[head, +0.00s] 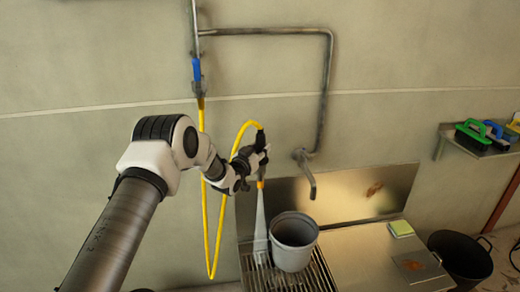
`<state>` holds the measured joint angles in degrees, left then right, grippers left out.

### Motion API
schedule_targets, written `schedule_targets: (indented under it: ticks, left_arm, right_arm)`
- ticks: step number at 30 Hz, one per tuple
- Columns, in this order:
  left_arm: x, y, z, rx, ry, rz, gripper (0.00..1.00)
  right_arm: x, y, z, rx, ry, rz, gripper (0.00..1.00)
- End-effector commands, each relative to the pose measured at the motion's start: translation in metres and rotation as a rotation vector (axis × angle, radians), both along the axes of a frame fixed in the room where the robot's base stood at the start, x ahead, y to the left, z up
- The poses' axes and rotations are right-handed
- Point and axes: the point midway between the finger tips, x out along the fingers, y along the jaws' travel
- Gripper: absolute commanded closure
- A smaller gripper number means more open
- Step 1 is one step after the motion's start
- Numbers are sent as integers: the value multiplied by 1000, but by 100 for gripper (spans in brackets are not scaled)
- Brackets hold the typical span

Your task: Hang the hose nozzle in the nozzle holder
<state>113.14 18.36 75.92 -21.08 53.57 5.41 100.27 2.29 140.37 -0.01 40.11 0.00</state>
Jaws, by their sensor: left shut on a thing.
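My left gripper (250,166) is shut on the hose nozzle (260,138), in front of the wall above the sink area. The nozzle is dark with an orange tip pointing down; the gripper hides much of its middle. A yellow hose (208,245) runs from its top, loops down and rises to the wall pipe. Below the tip is a pale, widening shape (260,225), like spray or a brush; I cannot tell which. I cannot make out the nozzle holder. My right gripper is not in view.
A grey bucket (293,240) stands on a metal grate (285,277). A wall pipe (265,31) with a blue valve (197,70) and a spout (306,172) surround the work area. A steel counter, black bin (462,258) and brush shelf (485,150) are at right.

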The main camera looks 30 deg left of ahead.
Motion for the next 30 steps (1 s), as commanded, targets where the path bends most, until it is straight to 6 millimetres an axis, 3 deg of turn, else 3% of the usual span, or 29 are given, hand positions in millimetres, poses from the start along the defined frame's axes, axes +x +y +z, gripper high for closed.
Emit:
schedule_targets:
  ticks: [2, 3, 5, 17, 20, 30]
  left_arm:
    - [0, 0, 2, 0, -2, 0, 100]
    - [0, 0, 2, 0, -2, 0, 55]
    - [0, 0, 2, 0, -2, 0, 36]
    - [-7, 0, 0, -1, 1, 0, 36]
    - [-22, 1, 0, -2, 2, 1, 36]
    - [-104, 1, 1, -3, 0, 1, 36]
  right_arm:
    - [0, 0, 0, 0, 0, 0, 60]
    - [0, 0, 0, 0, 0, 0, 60]
    - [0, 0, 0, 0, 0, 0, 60]
    - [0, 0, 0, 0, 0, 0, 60]
    - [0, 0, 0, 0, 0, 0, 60]
    - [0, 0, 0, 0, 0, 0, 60]
